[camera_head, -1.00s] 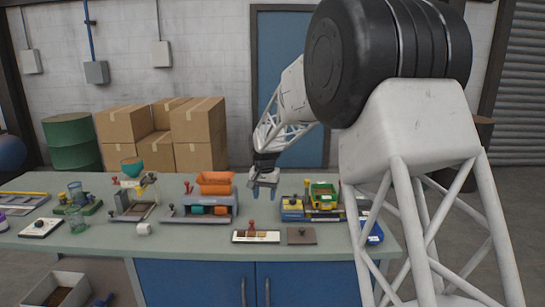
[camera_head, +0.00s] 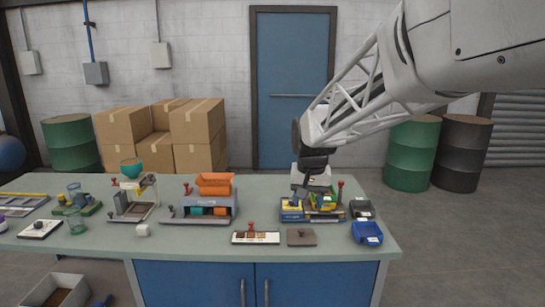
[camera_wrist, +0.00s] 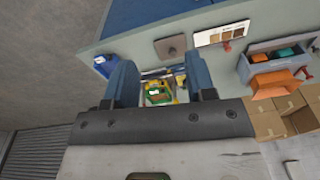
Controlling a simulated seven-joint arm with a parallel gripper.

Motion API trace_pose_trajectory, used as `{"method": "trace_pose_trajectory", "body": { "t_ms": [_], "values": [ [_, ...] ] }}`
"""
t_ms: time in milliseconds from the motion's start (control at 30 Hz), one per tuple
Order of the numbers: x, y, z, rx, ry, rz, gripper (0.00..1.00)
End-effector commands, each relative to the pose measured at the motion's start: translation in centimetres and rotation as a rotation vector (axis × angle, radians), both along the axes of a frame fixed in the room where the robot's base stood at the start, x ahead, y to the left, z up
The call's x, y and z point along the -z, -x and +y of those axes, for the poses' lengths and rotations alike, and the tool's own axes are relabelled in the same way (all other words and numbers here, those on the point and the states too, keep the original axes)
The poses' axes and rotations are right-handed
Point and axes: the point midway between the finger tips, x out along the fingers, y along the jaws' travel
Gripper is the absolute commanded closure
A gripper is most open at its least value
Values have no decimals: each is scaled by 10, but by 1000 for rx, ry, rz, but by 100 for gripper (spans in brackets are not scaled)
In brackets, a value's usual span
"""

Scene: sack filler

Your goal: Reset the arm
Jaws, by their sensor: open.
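My gripper (camera_head: 310,188) is over the right part of the workbench (camera_head: 270,208), above a yellow, blue and green device (camera_head: 325,213). In the wrist view my gripper (camera_wrist: 162,78) shows two blue fingers spread wide apart. The green and yellow part of the device (camera_wrist: 158,93) shows between and beyond them. Nothing is held between the fingers. In the head view the fingertips are partly lost against the device, and I cannot tell how high above it they are.
A grey machine with an orange top (camera_head: 214,184) stands mid-bench. A sample tray (camera_head: 256,238), a brown plate (camera_head: 301,237) and a blue bin (camera_head: 367,233) lie along the front. A balance-like stand with a teal bowl (camera_head: 132,168) is left. Cardboard boxes (camera_head: 198,122) are stacked behind.

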Motion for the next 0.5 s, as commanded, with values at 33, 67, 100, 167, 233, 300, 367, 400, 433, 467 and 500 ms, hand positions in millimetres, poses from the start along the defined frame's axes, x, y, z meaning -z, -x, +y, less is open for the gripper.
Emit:
{"method": "trace_pose_trajectory", "body": {
  "t_ms": [33,67,100,167,233,300,367,400,433,467,500],
  "values": [
    [-4,13,-6,-1,0,-7,50],
    [-5,20,-9,-3,0,-8,50],
    [-7,30,-13,-7,1,-13,50],
    [-8,44,-18,-11,2,-17,50],
    [-10,61,-24,-15,4,-23,50],
    [-12,78,-30,-21,5,-29,50],
    [-12,93,-35,-25,6,-35,50],
    [-12,103,-39,-27,7,-38,50],
    [-12,110,-41,-30,7,-40,50],
    [-12,117,-43,-32,8,-43,50],
    [-12,127,-46,-36,9,-46,50]
  ]
}}
